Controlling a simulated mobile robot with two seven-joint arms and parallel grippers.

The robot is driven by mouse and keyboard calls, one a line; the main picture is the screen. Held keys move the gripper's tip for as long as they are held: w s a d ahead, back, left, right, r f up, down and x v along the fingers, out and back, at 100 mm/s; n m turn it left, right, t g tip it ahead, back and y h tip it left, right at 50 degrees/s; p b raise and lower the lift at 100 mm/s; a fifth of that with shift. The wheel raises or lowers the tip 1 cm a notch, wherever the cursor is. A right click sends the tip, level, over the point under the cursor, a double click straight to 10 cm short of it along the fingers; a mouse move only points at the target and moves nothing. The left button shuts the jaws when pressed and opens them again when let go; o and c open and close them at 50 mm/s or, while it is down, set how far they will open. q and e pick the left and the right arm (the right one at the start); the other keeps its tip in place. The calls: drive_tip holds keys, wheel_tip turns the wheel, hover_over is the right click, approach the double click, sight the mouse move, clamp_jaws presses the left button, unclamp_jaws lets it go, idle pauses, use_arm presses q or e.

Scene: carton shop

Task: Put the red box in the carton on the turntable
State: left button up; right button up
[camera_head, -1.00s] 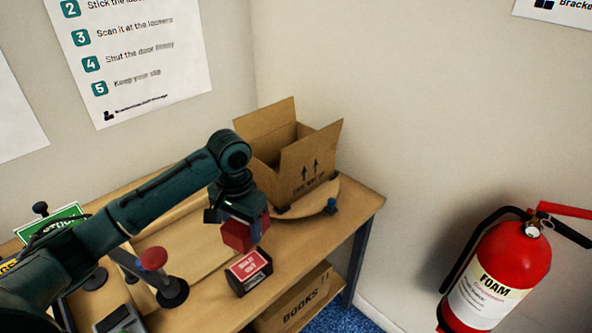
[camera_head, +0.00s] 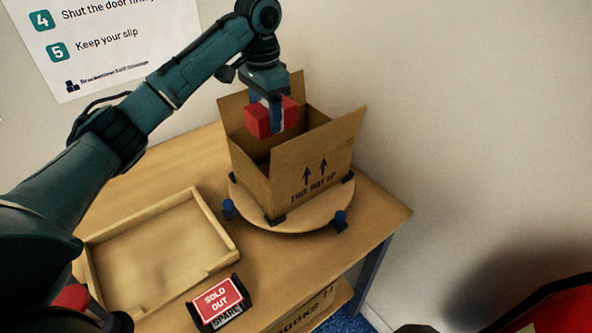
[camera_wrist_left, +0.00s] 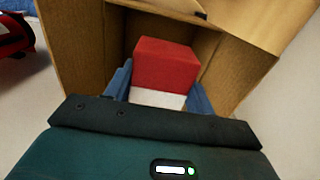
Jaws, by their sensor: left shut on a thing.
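The red box (camera_head: 262,120) is held in my left gripper (camera_head: 277,118), over the open top of the carton. In the left wrist view the red box (camera_wrist_left: 166,64), red with a white lower part, sits between the blue fingers of my left gripper (camera_wrist_left: 160,90), which is shut on it. The cardboard carton (camera_head: 310,178) stands upright with flaps open on the round wooden turntable (camera_head: 310,218). Its wall (camera_wrist_left: 78,45) shows around the box in the left wrist view. The carton's floor is mostly hidden. My right gripper is not in view.
An empty shallow wooden tray (camera_head: 215,228) lies on the table (camera_head: 385,215) left of the turntable. A "SOLD OUT" sign block (camera_head: 217,303) stands at the front edge. A "BOOKS" carton (camera_head: 305,318) is below. A red extinguisher (camera_head: 555,308) is at the lower right.

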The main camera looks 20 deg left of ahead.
sight(267, 136)
use_arm(q)
drive_tip(key=f+b, duration=0.1)
drive_tip(key=f, duration=1.6)
drive_tip(key=shift+s+f, duration=0.1)
drive_tip(key=shift+s, duration=0.1)
drive_tip(key=shift+f, duration=0.25)
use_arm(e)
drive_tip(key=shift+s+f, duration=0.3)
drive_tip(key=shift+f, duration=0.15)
use_arm(q)
drive_tip(key=o, duration=1)
drive_tip(key=shift+f, duration=0.1)
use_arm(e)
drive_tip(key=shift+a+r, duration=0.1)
use_arm(q)
wheel_tip(267, 136, up, 12)
drive_tip(key=shift+r+p, duration=0.15)
drive_tip(key=shift+p, duration=0.25)
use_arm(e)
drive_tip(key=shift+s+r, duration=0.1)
